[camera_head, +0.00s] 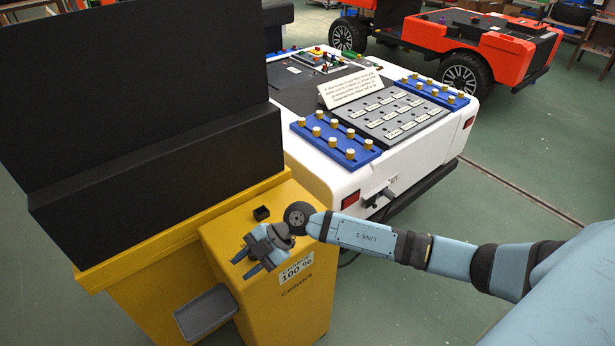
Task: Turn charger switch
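My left gripper is not in view.
A tall black panel (140,100) rises behind the charger on the left. A grey tray (206,312) juts from the charger's front. A white cart (437,135) with blue peg racks stands behind my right arm. A red-orange cart (500,52) is farther back. Green floor is clear at right.

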